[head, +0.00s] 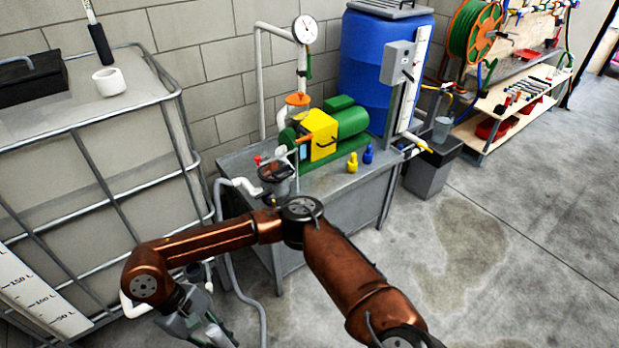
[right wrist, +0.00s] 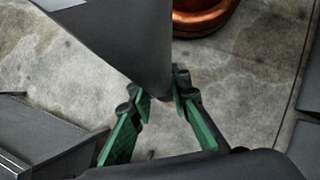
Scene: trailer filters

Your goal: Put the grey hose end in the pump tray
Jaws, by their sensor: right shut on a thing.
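A grey hose (head: 230,262) hangs from a white elbow beside the bench and runs down out of the picture. My right gripper (head: 208,326) is low beside the white-walled tank, at the bottom left of the head view. It is shut on what appears to be the grey hose end, though its outline is unclear. In the right wrist view its green-padded fingers (right wrist: 165,125) show, partly hidden by dark shapes. The green and yellow pump (head: 322,135) stands on a grey bench (head: 352,190). I cannot tell a separate pump tray from the bench top. My left gripper is out of view.
The caged tank (head: 85,150) fills the left. Blue and yellow fittings (head: 368,153) stand on the bench. A grey bin (head: 432,168) is at its right. Concrete floor is clear at the right.

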